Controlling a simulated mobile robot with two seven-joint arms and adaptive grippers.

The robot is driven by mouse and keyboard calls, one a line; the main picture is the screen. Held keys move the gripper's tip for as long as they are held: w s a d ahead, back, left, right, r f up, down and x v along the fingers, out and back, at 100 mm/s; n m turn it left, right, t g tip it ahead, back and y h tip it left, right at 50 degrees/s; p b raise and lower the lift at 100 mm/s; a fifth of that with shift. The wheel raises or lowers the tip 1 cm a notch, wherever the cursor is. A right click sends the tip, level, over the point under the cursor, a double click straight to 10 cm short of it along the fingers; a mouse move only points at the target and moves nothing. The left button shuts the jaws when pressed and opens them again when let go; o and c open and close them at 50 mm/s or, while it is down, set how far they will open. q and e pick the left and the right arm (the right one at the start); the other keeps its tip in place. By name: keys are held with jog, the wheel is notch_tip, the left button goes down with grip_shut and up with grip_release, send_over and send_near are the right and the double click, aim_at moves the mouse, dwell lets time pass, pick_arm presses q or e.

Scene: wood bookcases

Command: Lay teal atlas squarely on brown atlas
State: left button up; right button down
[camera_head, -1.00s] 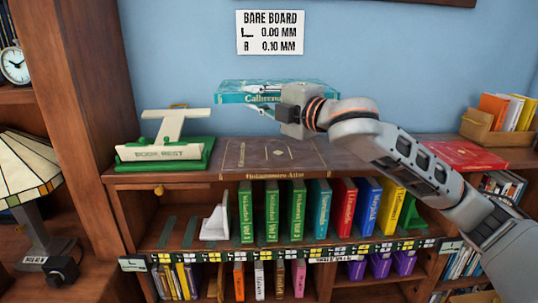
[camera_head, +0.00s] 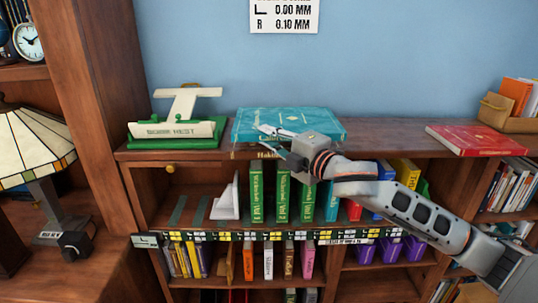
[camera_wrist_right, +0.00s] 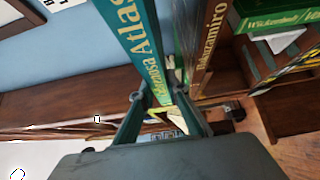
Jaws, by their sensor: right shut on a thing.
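The teal atlas (camera_head: 295,120) is flat above the brown atlas (camera_head: 268,154) on the bookcase top in the head view. My right gripper (camera_head: 270,140) is shut on its front spine edge. In the right wrist view, the teal spine (camera_wrist_right: 138,45) lies between the fingers (camera_wrist_right: 167,100). The brown spine (camera_wrist_right: 208,45) runs beside it there, with a narrow strip between them; I cannot tell whether the covers touch. Most of the brown atlas is hidden under the teal one in the head view. My left gripper is out of view.
A green-and-cream book rest (camera_head: 178,125) stands left of the atlases. A red book (camera_head: 475,140) lies to the right, near a wooden box of books (camera_head: 505,112). Green volumes (camera_head: 280,192) stand on the shelf below. The top between the atlases and red book is bare.

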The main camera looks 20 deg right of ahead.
aim_at(269, 153)
jog(key=shift+f+b, duration=0.3)
jog(key=shift+f, duration=1.75)
jog(key=c, duration=2)
grip_release()
jog(key=shift+f, duration=0.2)
jog(key=shift+o, duration=0.2)
jog(key=shift+s, duration=0.1)
